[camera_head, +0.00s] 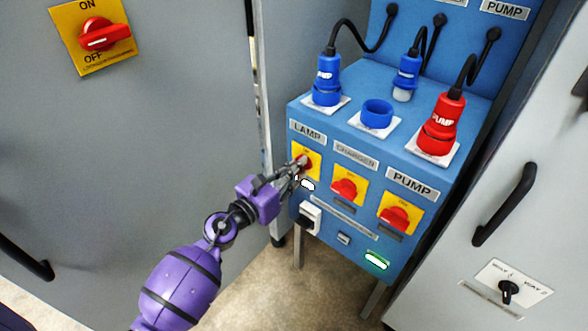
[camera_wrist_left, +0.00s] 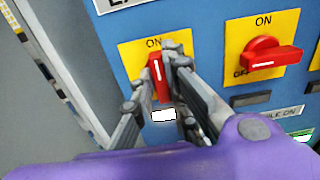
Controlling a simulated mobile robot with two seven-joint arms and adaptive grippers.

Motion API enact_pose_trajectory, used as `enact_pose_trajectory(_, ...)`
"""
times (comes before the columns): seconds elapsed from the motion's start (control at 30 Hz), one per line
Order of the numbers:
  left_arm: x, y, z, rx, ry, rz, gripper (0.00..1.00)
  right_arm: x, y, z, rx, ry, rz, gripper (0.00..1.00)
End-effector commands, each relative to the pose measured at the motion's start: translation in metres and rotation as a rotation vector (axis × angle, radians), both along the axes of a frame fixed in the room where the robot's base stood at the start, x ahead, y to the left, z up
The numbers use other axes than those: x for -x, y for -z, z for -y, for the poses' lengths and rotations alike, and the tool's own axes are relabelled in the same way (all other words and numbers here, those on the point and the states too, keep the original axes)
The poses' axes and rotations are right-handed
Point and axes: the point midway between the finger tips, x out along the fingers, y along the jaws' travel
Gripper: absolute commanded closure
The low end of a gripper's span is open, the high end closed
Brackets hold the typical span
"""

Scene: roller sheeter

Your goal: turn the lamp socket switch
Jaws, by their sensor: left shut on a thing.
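The lamp socket switch is a red knob on a yellow plate (camera_head: 312,168), under the LAMP label (camera_head: 306,131) on the blue panel. My left gripper (camera_head: 299,168) is shut on this knob, with its fingers on either side of it. In the left wrist view the red knob (camera_wrist_left: 155,72) stands upright, its white mark vertical and pointing toward ON. My left gripper's fingers (camera_wrist_left: 158,75) partly hide the plate there. A white lit indicator (camera_wrist_left: 164,115) shows just below the knob. My right gripper is not in view.
The charger switch (camera_head: 345,187) and pump switch (camera_head: 396,217) lie to the right. Blue and red plugs (camera_head: 437,130) with black cables stand on the ledge above. Grey cabinets flank the panel, with a black handle (camera_head: 505,203) at right. A large red switch (camera_head: 103,35) is at upper left.

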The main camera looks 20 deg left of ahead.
Motion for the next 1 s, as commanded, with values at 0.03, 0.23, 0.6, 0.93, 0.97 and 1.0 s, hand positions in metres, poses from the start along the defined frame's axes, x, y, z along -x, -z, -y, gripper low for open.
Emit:
enact_pose_trajectory(0.03,0.000,0.000,0.000,0.001,0.000,0.000,1.00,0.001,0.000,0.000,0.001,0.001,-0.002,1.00)
enact_pose_trajectory(0.23,0.000,0.000,0.000,0.024,0.000,-0.009,1.00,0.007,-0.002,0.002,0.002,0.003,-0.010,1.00)
enact_pose_trajectory(0.6,-0.001,-0.002,-0.002,0.238,-0.001,-0.085,1.00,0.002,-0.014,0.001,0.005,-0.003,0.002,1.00)
enact_pose_trajectory(0.93,-0.001,-0.001,-0.004,0.532,0.000,-0.192,1.00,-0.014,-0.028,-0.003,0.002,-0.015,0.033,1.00)
enact_pose_trajectory(0.97,-0.002,-0.001,-0.004,0.560,0.000,-0.202,1.00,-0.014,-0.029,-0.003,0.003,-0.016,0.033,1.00)
enact_pose_trajectory(1.0,-0.002,-0.001,-0.004,0.593,-0.001,-0.214,1.00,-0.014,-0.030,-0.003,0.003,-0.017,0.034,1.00)
